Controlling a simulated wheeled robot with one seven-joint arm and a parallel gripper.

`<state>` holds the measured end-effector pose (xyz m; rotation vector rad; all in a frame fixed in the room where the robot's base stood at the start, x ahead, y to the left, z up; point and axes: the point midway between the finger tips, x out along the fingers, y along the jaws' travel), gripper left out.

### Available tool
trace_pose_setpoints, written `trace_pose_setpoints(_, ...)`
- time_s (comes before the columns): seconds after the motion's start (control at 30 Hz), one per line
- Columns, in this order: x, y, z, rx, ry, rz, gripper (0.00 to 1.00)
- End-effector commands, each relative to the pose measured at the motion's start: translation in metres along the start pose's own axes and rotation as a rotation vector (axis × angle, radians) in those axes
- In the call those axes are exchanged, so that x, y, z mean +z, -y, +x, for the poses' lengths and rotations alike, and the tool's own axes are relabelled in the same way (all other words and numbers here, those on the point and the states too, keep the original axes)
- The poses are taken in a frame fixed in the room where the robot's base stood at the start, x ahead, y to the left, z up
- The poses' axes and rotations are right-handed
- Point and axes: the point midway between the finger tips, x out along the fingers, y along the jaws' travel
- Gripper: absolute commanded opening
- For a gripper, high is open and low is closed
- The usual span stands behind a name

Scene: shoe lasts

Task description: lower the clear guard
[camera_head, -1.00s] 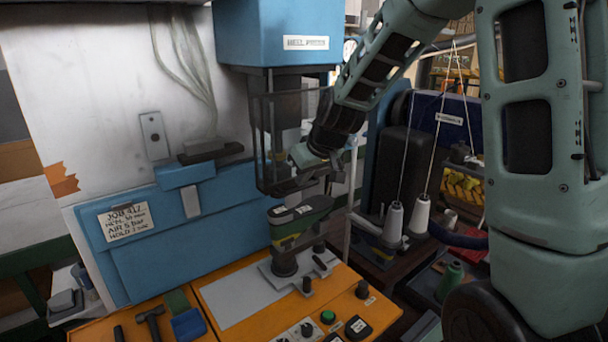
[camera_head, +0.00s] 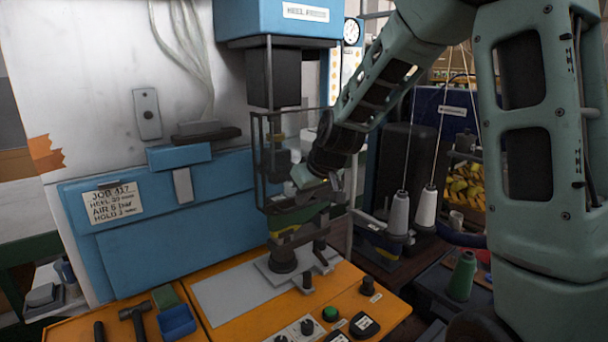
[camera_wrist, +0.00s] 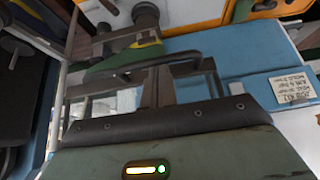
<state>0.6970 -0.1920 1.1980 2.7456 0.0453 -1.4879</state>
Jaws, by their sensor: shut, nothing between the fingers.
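The clear guard (camera_head: 257,160) is a dark-framed, see-through cage on the front of the blue heel press (camera_head: 280,22). It hangs low, with its lower edge around the top of the green shoe last (camera_head: 300,226). My gripper (camera_head: 290,190) is at the guard's lower right front, its fingers partly hidden there. In the wrist view my gripper (camera_wrist: 160,88) is shut with nothing between its fingers, close to a dark curved bar (camera_wrist: 160,61) that seems part of the guard. I cannot tell whether they touch. The last also shows in the wrist view (camera_wrist: 118,64).
The orange bench (camera_head: 240,315) holds a green button (camera_head: 330,314), dark knobs, a hammer (camera_head: 136,318) and a blue tray (camera_head: 177,321). Thread cones (camera_head: 398,213) stand to the right of the press. A grey plate left of the last is bare.

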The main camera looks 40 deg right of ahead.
Motion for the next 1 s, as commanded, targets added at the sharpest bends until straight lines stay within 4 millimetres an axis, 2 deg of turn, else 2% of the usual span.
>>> trace_pose_setpoints(0.03,0.015,0.000,0.022,0.000,0.001,0.000,0.00)
trace_pose_setpoints(0.1,0.024,0.000,0.036,0.000,0.001,0.000,0.00)
trace_pose_setpoints(0.4,0.055,0.000,0.084,0.000,0.002,0.000,0.00)
trace_pose_setpoints(0.6,0.063,0.000,0.096,0.000,0.002,0.000,0.00)
trace_pose_setpoints(1.0,0.065,0.001,0.098,-0.002,0.008,0.000,0.00)
